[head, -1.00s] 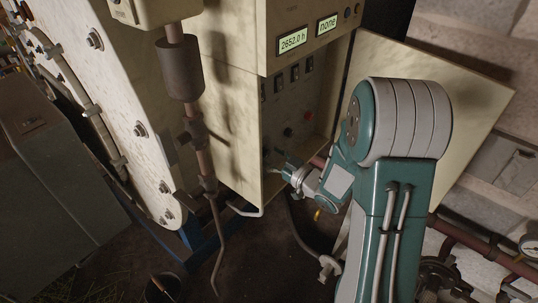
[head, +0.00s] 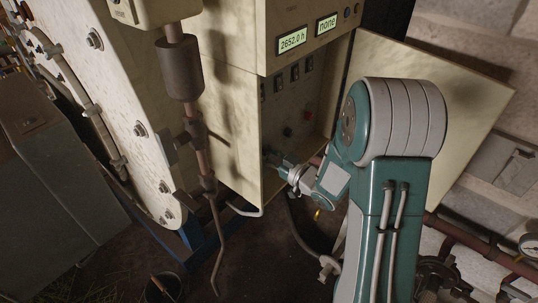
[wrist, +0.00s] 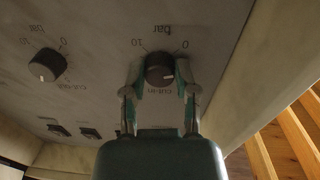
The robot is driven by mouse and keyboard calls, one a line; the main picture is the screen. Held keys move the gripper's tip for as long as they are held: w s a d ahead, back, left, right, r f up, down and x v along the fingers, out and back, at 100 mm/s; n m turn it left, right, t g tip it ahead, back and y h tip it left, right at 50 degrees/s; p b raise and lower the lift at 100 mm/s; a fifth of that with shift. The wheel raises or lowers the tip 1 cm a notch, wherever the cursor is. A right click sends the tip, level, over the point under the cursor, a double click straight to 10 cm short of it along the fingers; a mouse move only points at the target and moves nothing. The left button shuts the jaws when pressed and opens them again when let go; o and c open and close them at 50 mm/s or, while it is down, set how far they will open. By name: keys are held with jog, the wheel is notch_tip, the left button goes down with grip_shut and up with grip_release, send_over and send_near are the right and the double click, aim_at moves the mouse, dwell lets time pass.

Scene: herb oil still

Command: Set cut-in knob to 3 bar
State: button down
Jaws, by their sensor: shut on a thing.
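The cut-in knob (wrist: 160,68) is a dark round knob on the grey panel in the wrist view, which shows its lettering upside down. Its scale reads 0, 10 and bar; its exact pointer setting is hard to read. My gripper (wrist: 160,74) is shut on this knob, with one teal fingertip on each side. In the head view my gripper (head: 273,161) reaches into the lower part of the open cabinet, and the knob is not clear there.
A second, similar knob (wrist: 47,65) sits to the left in the wrist view. Switches (wrist: 88,132) line the panel. The cabinet's open door (head: 440,110) stands behind my arm. A vertical pipe (head: 200,150) stands left of the cabinet.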

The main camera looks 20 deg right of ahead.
jog(key=m, duration=0.9)
jog(key=shift+m, duration=0.4)
jog(key=shift+r, duration=0.1)
dwell(0.4)
jog(key=shift+c, duration=1.9)
grip_release()
jog(key=shift+w, duration=0.1)
jog(key=shift+d, duration=0.1)
jog(key=v, duration=1.2)
jog(key=shift+w+g, duration=0.15)
jog(key=shift+g, duration=0.15)
